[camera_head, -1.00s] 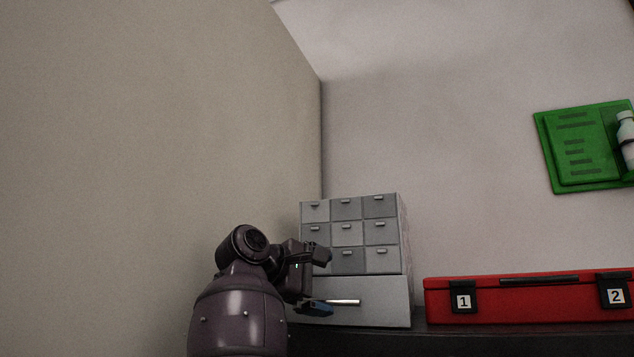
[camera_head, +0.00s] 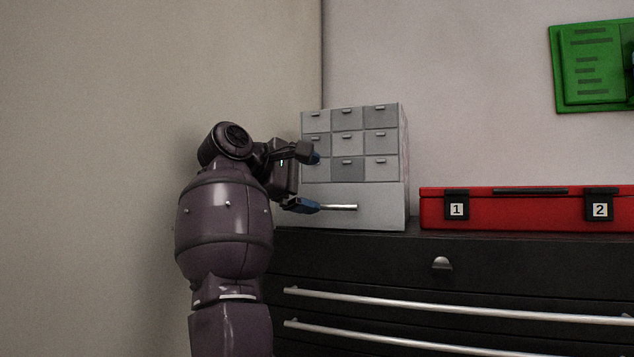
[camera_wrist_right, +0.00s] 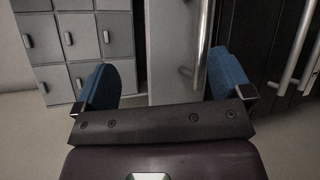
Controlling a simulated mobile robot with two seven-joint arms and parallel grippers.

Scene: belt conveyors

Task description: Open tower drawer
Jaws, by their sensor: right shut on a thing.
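The grey drawer tower (camera_head: 403,145) stands on a black chest, with rows of small drawers above one wide bottom drawer (camera_head: 380,215). That drawer has a silver bar handle (camera_head: 338,207); I cannot tell for sure whether it stands out from the tower. My right gripper (camera_head: 317,182) is at the tower's left side, shut on the handle, its blue-padded fingers one above the other. In the right wrist view, the handle (camera_wrist_right: 204,40) runs between the spread fingers (camera_wrist_right: 163,75), close to the right-hand one. My left gripper is out of view.
The black chest (camera_head: 350,260) has long silver bar handles below the tower. A red case (camera_head: 530,208) marked 1 and 2 stands on it to the right. A green board (camera_head: 590,65) is on the back wall. A beige wall (camera_head: 90,150) is close to the left.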

